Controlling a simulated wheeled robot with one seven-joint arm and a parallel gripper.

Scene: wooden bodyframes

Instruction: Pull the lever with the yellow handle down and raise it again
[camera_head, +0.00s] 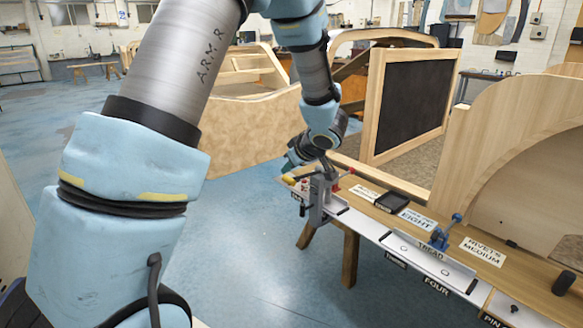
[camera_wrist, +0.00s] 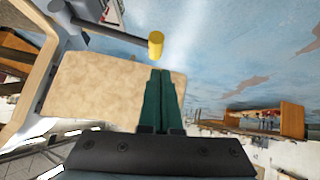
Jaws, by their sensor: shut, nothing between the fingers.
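The yellow handle (camera_wrist: 156,45) is a short cylinder at the end of a grey lever rod (camera_wrist: 112,41) in the wrist view's upper part. The handle shows small in the head view (camera_head: 288,179), at the left end of the workbench, beside a grey upright fixture (camera_head: 318,192). My gripper (camera_wrist: 160,72) has teal fingers pressed together and empty. Its fingertips lie just below the handle in the wrist view, with a small gap in the picture; the depth between them is hard to tell. In the head view my gripper (camera_head: 289,164) is just above the handle, partly hidden by my wrist.
The wooden workbench (camera_head: 395,215) runs to the right, with a blue clamp (camera_head: 440,235), a black box (camera_head: 397,202) and label cards. A red knob (camera_head: 351,171) sits near the fixture. A curved wooden panel (camera_head: 245,132) stands behind. Blue floor (camera_head: 270,250) is clear.

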